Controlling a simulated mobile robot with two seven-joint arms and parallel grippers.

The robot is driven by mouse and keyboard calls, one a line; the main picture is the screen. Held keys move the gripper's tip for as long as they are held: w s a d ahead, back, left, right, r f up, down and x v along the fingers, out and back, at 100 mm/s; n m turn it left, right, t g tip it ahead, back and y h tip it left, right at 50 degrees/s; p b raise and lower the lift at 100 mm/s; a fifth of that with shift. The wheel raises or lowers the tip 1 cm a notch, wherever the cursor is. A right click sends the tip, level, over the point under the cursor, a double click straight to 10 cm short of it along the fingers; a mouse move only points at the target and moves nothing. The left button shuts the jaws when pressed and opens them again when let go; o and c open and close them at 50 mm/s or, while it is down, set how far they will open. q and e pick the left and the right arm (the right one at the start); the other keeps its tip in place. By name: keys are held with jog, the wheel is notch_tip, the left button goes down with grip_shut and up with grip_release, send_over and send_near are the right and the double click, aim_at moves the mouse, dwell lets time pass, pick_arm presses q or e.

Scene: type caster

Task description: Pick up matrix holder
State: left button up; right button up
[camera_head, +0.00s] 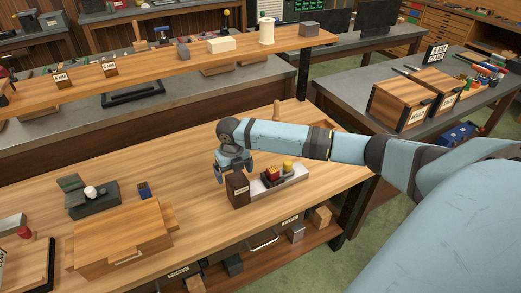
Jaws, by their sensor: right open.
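My right arm reaches in from the right, and its gripper (234,174) points down over the workbench, open. Just below and partly behind the fingers stands a small dark brown block (239,192) with a pale label too small to read. I cannot tell for sure whether this block is the matrix holder, or whether the fingers touch it. Right beside it is a light grey flat base (292,184) carrying a small dark red block (272,174) and a yellow-topped piece (288,165). My left gripper is not in view.
On the wooden bench (190,160), a stepped wooden box (122,240) and a dark grey device (93,202) stand to the left. A raised shelf (150,66) with small blocks runs behind. The bench between the device and the gripper is mostly clear.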

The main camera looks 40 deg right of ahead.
aim_at(237, 178)
jog(key=shift+s+d+f, duration=0.1)
jog(key=shift+s+f, duration=0.05)
jog(key=shift+f, duration=1.45)
jog(key=shift+s+d+f, duration=0.1)
jog(key=shift+s+f, duration=0.05)
jog(key=shift+f, duration=1.45)
jog(key=c, duration=1.4)
jog(key=shift+o, duration=0.2)
jog(key=shift+r, duration=0.1)
